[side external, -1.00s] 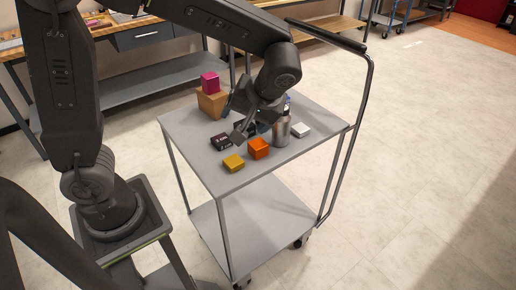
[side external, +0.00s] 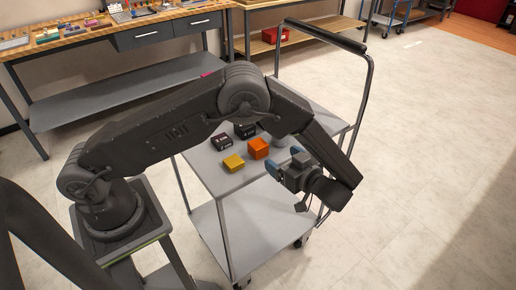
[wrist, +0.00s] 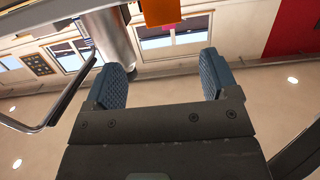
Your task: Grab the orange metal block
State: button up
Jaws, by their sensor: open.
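The orange metal block (side external: 258,148) stands on the grey cart top near its front edge. In the wrist view an orange piece (wrist: 161,12) shows at the top edge, cut off by the frame, beyond my fingertips. My gripper (side external: 285,163) is at the cart's right front side, just right of the block, with its blue fingers pointing left towards it. In the wrist view my gripper (wrist: 168,75) has its two blue pads wide apart with nothing between them.
A yellow block (side external: 233,163) sits left of the orange one. Dark boxes (side external: 221,142) lie behind. A silver cylinder (wrist: 110,35) is close by the left finger in the wrist view. The cart's handle rail (side external: 368,100) rises at the right.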

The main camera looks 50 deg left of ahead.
aim_at(261, 146)
jog(key=a, duration=0.4)
jog(key=a+f, duration=0.1)
jog(key=shift+a, duration=0.4)
jog(key=shift+s+a+f, duration=0.1)
jog(key=shift+a+f, duration=0.05)
jog(key=shift+a, duration=0.7)
jog(key=shift+s+a+f, duration=0.1)
jog(key=shift+a+f, duration=0.05)
jog(key=shift+a, duration=0.75)
jog(key=shift+s+a+f, duration=0.1)
jog(key=shift+a+f, duration=0.05)
jog(key=shift+a, duration=0.7)
jog(key=c, duration=1.1)
